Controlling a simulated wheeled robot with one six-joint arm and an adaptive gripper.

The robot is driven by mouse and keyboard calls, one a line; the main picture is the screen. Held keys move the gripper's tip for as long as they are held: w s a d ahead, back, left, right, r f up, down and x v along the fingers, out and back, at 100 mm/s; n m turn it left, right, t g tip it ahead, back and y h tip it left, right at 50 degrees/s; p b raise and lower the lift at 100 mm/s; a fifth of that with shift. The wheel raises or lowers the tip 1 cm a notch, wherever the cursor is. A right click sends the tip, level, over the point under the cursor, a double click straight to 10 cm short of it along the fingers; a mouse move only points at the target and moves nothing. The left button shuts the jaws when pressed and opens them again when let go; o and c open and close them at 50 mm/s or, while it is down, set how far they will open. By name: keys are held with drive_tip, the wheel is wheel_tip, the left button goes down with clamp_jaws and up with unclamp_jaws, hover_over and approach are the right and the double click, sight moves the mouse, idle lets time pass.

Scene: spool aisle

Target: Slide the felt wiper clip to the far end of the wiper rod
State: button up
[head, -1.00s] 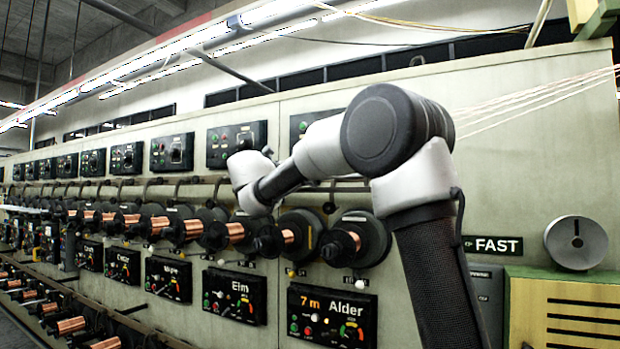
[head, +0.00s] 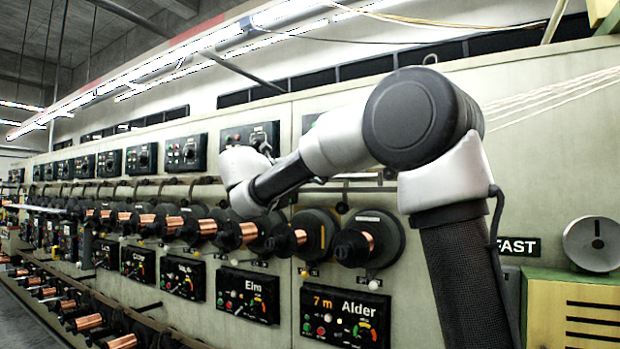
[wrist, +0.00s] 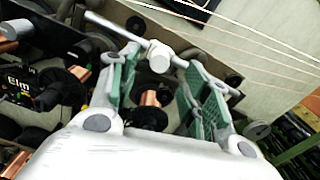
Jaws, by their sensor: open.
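In the wrist view, the wiper rod (wrist: 112,28) is a thin grey bar crossing from upper left to lower right, past the fingertips. A pale, rounded cylinder on it, which looks like the felt wiper clip (wrist: 159,58), sits between the two fingers. My gripper (wrist: 162,66) is open, with a green-padded finger on either side of the clip and a gap to each. I cannot tell how deep the clip lies between the pads. In the head view, my arm hides the fingers and the clip.
A row of copper spools (head: 368,240) lines the machine wall, with labelled panels such as Alder (head: 345,317) and Elm (head: 248,296) below. Pale threads (wrist: 262,38) run close past the rod in the wrist view. A yellow-green cabinet (head: 575,310) stands at the right.

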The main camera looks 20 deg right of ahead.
drive_tip(key=v, duration=0.5)
drive_tip(key=shift+s+a, duration=0.1)
drive_tip(key=shift+s, duration=0.05)
